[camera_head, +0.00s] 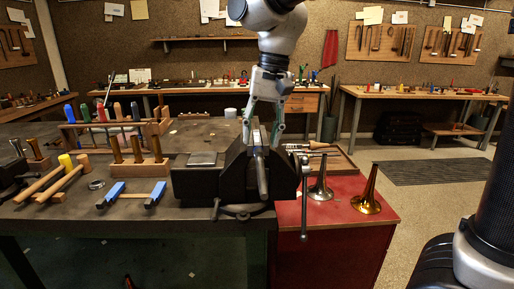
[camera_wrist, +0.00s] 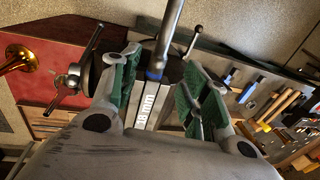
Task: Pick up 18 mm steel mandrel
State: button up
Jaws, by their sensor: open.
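The steel mandrel (camera_head: 261,172) is a grey rod held in the black bench vise (camera_head: 212,184), pointing toward the head camera. In the wrist view the mandrel (camera_wrist: 168,35) runs up between my fingers, with a blue band. A pale strip reading "18 mm" (camera_wrist: 147,110) lies in line below the band. My gripper (camera_head: 264,132) is open above the vise, its fingers on either side of the mandrel. In the wrist view my gripper (camera_wrist: 160,65) shows green finger pads, with visible gaps to the rod. The fingertips' exact height against the mandrel is hard to tell.
Left on the dark bench (camera_head: 120,212) are mallets (camera_head: 66,178), a tool rack (camera_head: 130,160) and a blue-ended tool (camera_head: 132,196).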

aim_at(260, 151)
jog(key=f, duration=0.4)
jog(key=shift+s+a, duration=0.15)
jog(key=shift+s, duration=0.05)
grip_shut()
